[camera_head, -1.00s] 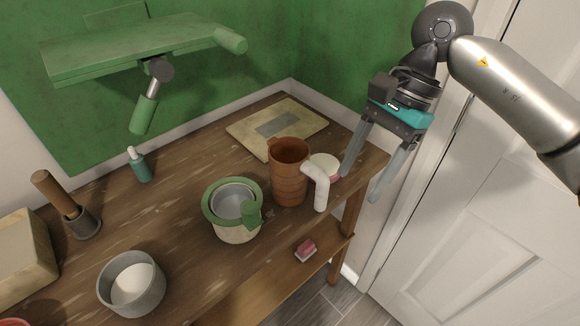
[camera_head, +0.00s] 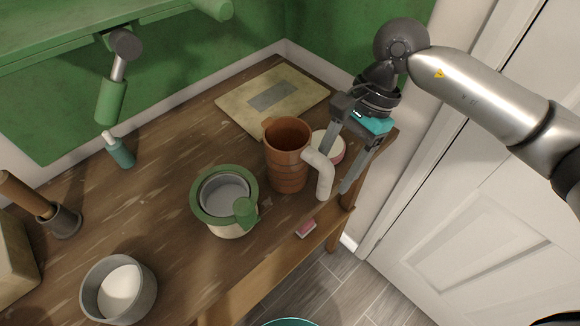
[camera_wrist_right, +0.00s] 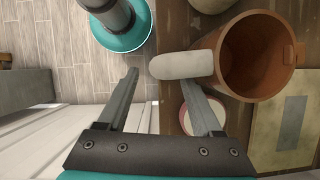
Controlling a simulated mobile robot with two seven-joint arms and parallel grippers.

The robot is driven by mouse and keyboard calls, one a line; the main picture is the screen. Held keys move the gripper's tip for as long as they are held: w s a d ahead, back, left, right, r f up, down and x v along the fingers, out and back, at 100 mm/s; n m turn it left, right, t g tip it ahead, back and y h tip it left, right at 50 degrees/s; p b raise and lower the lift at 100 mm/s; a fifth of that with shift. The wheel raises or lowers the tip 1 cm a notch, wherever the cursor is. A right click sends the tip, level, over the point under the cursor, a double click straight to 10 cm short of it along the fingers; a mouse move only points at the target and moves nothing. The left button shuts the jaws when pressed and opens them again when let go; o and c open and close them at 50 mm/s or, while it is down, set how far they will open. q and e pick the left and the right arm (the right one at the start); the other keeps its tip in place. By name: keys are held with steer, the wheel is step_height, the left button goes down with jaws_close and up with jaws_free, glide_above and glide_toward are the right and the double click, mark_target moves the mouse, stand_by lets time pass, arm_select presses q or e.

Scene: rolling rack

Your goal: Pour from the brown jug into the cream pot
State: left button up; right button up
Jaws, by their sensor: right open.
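The brown jug (camera_head: 289,165) stands upright on the wooden table with its white handle (camera_head: 323,174) toward the right. The cream pot (camera_head: 230,228), with a green rim and a grey inside, stands to its left. My right gripper (camera_head: 337,172) is open at the handle side of the jug, its fingers pointing down. In the right wrist view the open fingers (camera_wrist_right: 165,88) are spread, with the handle (camera_wrist_right: 182,66) just beyond the tips and the jug (camera_wrist_right: 258,55) to the right. I cannot tell whether a finger touches the handle. My left gripper is not in view.
A white round dish (camera_head: 329,147) sits behind the handle. A cream board (camera_head: 235,108) lies at the back. A grey bowl (camera_head: 146,293), a teal bottle (camera_head: 121,153) and a pestle in a dark mortar (camera_head: 65,221) stand left. A pink-and-white block (camera_head: 306,228) lies near the front edge.

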mark_target(324, 188)
steer(key=shift+x, duration=2.7)
jaws_close()
